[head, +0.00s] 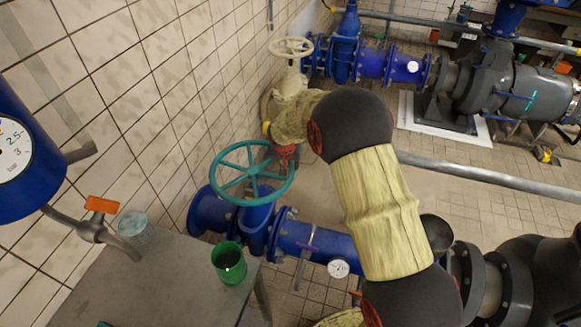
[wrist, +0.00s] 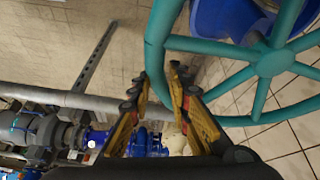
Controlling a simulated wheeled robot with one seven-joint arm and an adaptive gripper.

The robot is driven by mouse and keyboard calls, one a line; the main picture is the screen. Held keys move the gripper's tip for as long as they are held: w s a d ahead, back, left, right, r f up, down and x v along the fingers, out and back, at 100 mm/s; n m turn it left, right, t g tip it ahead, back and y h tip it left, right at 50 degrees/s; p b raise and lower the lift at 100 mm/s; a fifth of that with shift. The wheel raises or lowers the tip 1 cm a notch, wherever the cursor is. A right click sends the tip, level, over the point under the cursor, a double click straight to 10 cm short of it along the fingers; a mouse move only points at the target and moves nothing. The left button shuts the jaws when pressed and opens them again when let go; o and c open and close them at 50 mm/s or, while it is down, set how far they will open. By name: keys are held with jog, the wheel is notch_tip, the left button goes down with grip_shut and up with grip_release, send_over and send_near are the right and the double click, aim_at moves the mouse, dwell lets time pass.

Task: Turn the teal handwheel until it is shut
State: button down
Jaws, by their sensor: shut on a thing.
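The teal handwheel (head: 253,171) sits on top of a blue valve (head: 256,222) in the pipe left of centre in the head view. Its spokes and hub (wrist: 270,63) fill the upper right of the wrist view. My gripper (wrist: 160,82) is at the wheel's rim, with one yellow and black finger on each side of it, and is shut on the rim. In the head view my gripper (head: 288,157) is at the wheel's far right edge, small and partly hidden by my arm.
A grey table (head: 160,285) at the lower left bears a green cup (head: 228,266) and a clear glass (head: 132,226). The tiled wall (head: 150,90) is close behind the wheel. A dark pump (head: 520,95) stands at the upper right.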

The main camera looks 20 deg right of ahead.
jog(key=shift+s+f, duration=0.2)
jog(key=c, duration=2)
grip_release()
jog(key=shift+s+a, duration=0.1)
jog(key=o, duration=0.3)
jog(key=shift+r, duration=0.1)
jog(key=shift+o, duration=0.2)
jog(key=v, duration=1.1)
jog(key=shift+r, duration=0.45)
jog(key=shift+a, duration=0.1)
